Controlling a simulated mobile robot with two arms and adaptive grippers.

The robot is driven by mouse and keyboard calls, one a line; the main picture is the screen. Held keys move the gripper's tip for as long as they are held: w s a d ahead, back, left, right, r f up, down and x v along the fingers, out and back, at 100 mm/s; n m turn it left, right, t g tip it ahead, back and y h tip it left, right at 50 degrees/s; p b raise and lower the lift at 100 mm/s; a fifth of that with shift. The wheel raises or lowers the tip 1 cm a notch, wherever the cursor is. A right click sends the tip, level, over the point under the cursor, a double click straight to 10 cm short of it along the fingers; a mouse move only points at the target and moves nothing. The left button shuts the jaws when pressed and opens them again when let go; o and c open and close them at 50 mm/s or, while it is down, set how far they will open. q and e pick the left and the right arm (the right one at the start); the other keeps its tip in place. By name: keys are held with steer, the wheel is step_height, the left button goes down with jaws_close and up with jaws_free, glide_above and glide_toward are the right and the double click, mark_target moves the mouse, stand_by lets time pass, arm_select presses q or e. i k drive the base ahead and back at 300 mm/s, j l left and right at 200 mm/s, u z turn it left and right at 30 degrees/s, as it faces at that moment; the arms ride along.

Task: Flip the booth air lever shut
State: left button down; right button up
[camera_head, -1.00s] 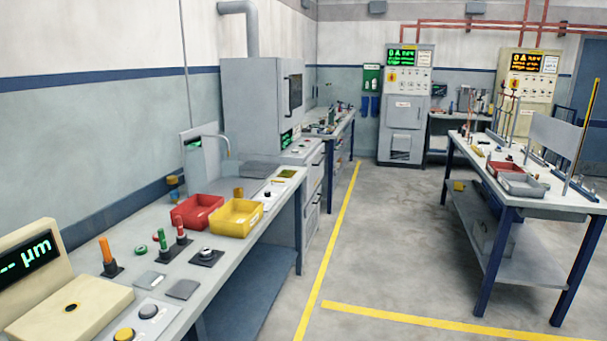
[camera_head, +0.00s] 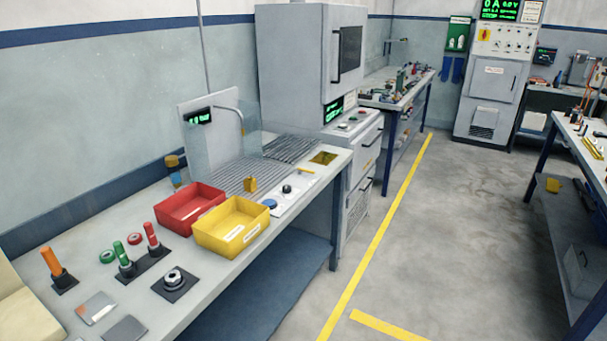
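No part is plainly marked as the booth air lever, and I cannot tell which one it is. A booth-like station with a clear panel, a grey back plate (camera_head: 212,125) and a bent pipe stands at the back of the left bench (camera_head: 90,235). A yellow-topped fitting with a blue part (camera_head: 174,165) is at the wall just left of it. A small yellow upright piece (camera_head: 250,185) stands in front of its slatted grey surface (camera_head: 225,178). Neither of my grippers shows.
A red bin (camera_head: 188,208) and a yellow bin (camera_head: 232,228) sit on the left bench. Orange, green and red handles stand nearer, by a black-based knob (camera_head: 175,282). A grey cabinet machine (camera_head: 290,60) stands beyond. The floor (camera_head: 450,240) between the benches is clear.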

mark_target(300, 169)
steer(key=i+l, duration=0.45)
steer(key=i+l+u, duration=0.15)
steer(key=i+l, duration=0.7)
steer(key=l, duration=0.15)
steer(key=i+l+u, duration=0.1)
steer(key=i+l, duration=0.3)
steer(key=l, duration=0.1)
